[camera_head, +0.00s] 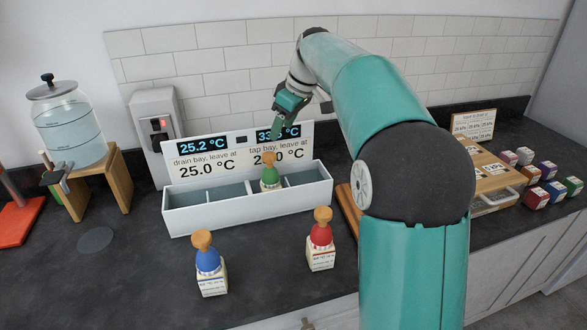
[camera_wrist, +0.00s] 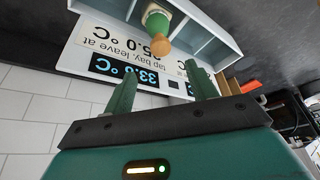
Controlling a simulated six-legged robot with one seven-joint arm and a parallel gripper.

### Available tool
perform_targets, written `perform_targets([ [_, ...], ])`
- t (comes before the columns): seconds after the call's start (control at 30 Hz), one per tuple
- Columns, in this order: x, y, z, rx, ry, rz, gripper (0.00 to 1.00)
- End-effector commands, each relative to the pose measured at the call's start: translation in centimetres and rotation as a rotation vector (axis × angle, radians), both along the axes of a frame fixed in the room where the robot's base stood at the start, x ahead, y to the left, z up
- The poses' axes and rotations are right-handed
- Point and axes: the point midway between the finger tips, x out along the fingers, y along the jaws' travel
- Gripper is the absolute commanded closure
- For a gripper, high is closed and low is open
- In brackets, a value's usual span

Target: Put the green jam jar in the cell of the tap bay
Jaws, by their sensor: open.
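The green jam jar (camera_head: 270,182) has a pale label and a wooden knob on top. It stands upright in a cell of the white divided tray (camera_head: 205,221), right of the tray's middle, below the tap bay sign (camera_head: 284,158). My gripper (camera_head: 280,112) is above the tray, near the top of the sign, apart from the jar. In the wrist view my gripper (camera_wrist: 161,85) is open with nothing between its fingers. The jar (camera_wrist: 155,22) shows there beyond the fingertips, its knob pointing towards them. Its base is hidden by the tray wall in the head view.
A blue jar (camera_head: 208,262) and a red jar (camera_head: 321,234) stand in front of the tray. A water dispenser (camera_head: 68,130) on a wooden stand is at left. Several coloured boxes (camera_head: 537,195) sit at right. The front left counter is clear.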

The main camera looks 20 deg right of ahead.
Motion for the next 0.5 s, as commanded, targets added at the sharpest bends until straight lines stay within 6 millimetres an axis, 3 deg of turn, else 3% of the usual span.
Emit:
perform_targets([
  [0.13, -0.6, 0.2, 0.3, -0.002, 0.001, -0.013, 0.43],
  [0.23, -2.3, 0.7, 0.9, -0.01, 0.0, -0.052, 0.43],
  [0.5, -10.7, 2.3, 1.9, -0.03, 0.0, -0.248, 0.43],
])
